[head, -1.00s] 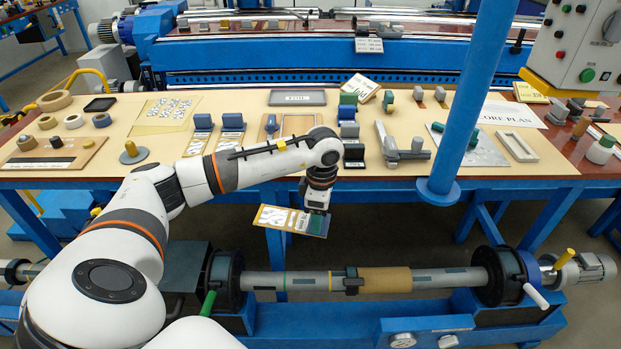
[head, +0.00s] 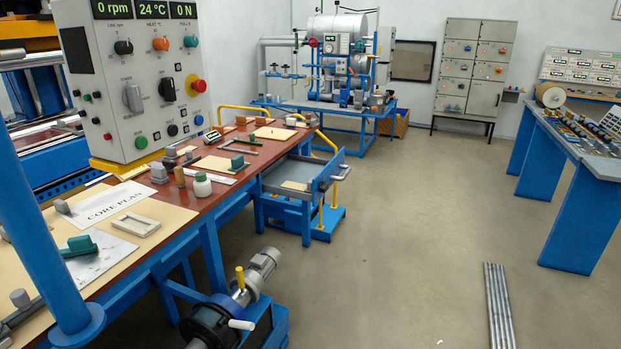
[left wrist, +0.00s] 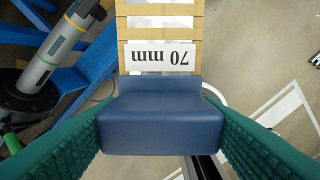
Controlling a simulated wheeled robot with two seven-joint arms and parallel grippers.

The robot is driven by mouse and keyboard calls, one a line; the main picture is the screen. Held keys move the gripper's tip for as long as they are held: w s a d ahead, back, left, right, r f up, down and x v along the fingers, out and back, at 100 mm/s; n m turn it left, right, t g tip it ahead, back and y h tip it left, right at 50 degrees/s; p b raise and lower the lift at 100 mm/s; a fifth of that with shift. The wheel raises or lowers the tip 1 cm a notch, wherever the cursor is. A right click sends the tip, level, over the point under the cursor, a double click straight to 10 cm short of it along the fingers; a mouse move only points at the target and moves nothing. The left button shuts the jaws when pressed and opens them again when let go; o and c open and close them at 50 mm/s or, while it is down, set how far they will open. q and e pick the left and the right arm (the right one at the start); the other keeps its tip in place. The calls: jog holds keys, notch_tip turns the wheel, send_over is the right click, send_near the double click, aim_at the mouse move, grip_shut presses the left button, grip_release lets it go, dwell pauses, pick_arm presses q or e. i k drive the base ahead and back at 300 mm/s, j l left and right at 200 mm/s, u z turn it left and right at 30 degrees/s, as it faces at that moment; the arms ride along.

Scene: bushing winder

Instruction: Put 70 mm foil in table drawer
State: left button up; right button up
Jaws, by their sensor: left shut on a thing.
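The 70 mm foil (left wrist: 160,57) is a tan and silver striped piece with a white label reading "70 mm", upside down in the left wrist view. A blue block-shaped grip (left wrist: 160,118) is at its near end. My left gripper (left wrist: 160,138) has its green ribbed pads shut on this blue grip, one on each side. The table drawer (head: 291,181) is pulled open at the far right end of the long table in the head view. Neither gripper shows in the head view.
A blue post (head: 40,190) stands at the left. A motor (head: 262,267) sits low beside the table. Floor right of the drawer is clear.

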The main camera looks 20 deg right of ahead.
aim_at(313, 173)
jog(key=i+l+z, duration=0.3)
jog(key=i+l, duration=0.45)
jog(key=l, duration=0.3)
jog(key=i+l+z, duration=0.25)
jog(key=i+l, duration=0.65)
jog(key=i+l+z, duration=0.3)
jog(key=i+l, duration=0.4)
jog(key=i, duration=0.25)
